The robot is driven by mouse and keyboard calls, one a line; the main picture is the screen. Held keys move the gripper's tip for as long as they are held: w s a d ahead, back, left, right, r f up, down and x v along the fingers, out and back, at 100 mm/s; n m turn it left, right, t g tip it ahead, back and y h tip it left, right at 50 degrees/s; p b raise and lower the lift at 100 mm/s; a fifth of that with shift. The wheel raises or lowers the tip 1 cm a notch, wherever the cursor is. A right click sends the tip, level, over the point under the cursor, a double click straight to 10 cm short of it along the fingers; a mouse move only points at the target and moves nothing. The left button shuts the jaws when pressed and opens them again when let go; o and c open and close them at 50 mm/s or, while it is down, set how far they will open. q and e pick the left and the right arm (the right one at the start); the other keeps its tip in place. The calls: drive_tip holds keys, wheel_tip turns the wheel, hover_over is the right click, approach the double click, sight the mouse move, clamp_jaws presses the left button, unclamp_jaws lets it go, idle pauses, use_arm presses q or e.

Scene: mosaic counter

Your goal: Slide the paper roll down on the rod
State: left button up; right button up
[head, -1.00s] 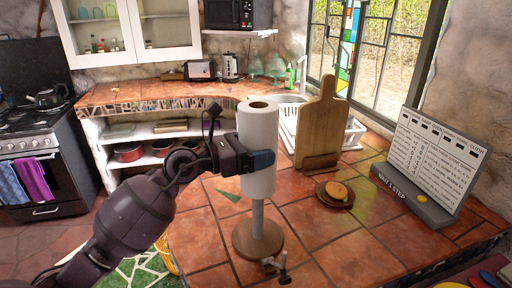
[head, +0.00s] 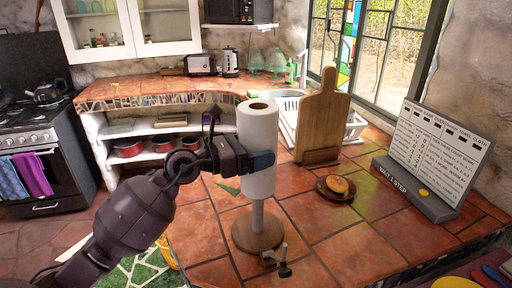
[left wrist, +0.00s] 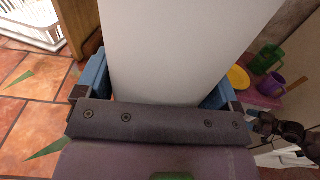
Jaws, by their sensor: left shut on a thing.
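The white paper roll (head: 257,150) stands upright around the grey rod (head: 257,214). The rod rises from a round wooden base (head: 257,236) on the tiled counter. A length of bare rod shows between the roll's lower end and the base. My left gripper (head: 262,160) is shut on the roll from the left, a little below its middle. In the left wrist view the roll (left wrist: 180,45) fills the space between the blue fingers. The rod's upper end is hidden inside the roll.
A small clamp-like thing (head: 280,262) is at the base's front edge. A brown plate (head: 346,195) with a bun, a cutting board (head: 321,112) and a white rack (head: 354,130) stand behind to the right.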

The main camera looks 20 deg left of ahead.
drive_tip(key=shift+w+r, duration=0.15)
drive_tip(key=shift+w, duration=0.25)
use_arm(q)
drive_tip(key=shift+f, duration=0.35)
use_arm(e)
drive_tip(key=shift+f, duration=0.2)
use_arm(q)
drive_tip(key=shift+f, duration=0.1)
drive_tip(key=shift+f+b, duration=0.4)
drive_tip(key=shift+b, duration=0.1)
drive_tip(key=shift+f, duration=0.1)
use_arm(e)
drive_tip(key=shift+s+f, duration=0.55)
drive_tip(key=shift+f, duration=0.15)
use_arm(q)
drive_tip(key=shift+f, duration=0.1)
drive_tip(key=shift+f+b, duration=0.45)
drive_tip(key=shift+f, duration=0.15)
use_arm(e)
drive_tip(key=shift+w+f, duration=0.25)
drive_tip(key=shift+w, duration=0.1)
use_arm(q)
drive_tip(key=shift+f, duration=0.35)
use_arm(e)
drive_tip(key=shift+s+f, duration=0.15)
drive_tip(key=shift+f, duration=0.2)
